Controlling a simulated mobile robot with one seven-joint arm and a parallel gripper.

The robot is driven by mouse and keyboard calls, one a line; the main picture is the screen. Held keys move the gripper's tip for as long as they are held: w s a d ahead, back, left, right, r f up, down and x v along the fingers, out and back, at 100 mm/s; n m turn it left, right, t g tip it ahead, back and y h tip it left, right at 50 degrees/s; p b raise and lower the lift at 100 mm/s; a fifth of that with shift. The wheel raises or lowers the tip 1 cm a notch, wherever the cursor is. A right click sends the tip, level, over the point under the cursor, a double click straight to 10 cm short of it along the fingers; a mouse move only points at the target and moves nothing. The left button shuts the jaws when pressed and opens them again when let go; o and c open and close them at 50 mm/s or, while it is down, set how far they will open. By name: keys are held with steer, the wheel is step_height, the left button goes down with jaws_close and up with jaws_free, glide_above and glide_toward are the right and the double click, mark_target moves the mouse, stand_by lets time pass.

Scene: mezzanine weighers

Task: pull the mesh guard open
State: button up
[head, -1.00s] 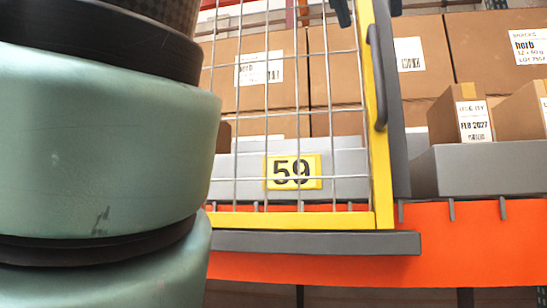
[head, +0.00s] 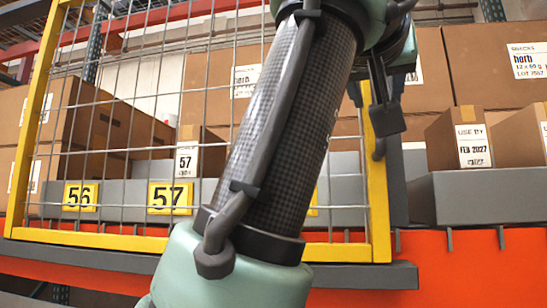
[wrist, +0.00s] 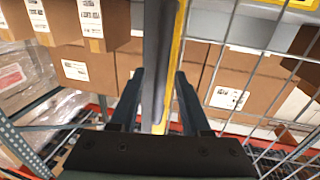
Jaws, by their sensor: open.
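The mesh guard is a wire grid in a yellow frame (head: 377,215). It stands upright across the shelf front, and its right edge meets a grey post (head: 397,190). The lower end of its dark grey handle (head: 379,148) shows on the right edge; the rest is behind my gripper. My gripper (head: 372,108) is open at the upper part of that edge. In the wrist view, the open fingers (wrist: 158,100) stand either side of a grey upright bar and the yellow frame edge (wrist: 176,60). I cannot tell whether the fingers touch it.
Brown cartons (head: 490,65) fill the shelf behind and right of the guard. Yellow number plates 56 (head: 80,197) and 57 (head: 170,198) show through the mesh. An orange beam (head: 470,265) and a grey ledge (head: 340,274) run below.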

jaws_close()
stand_by(1.4)
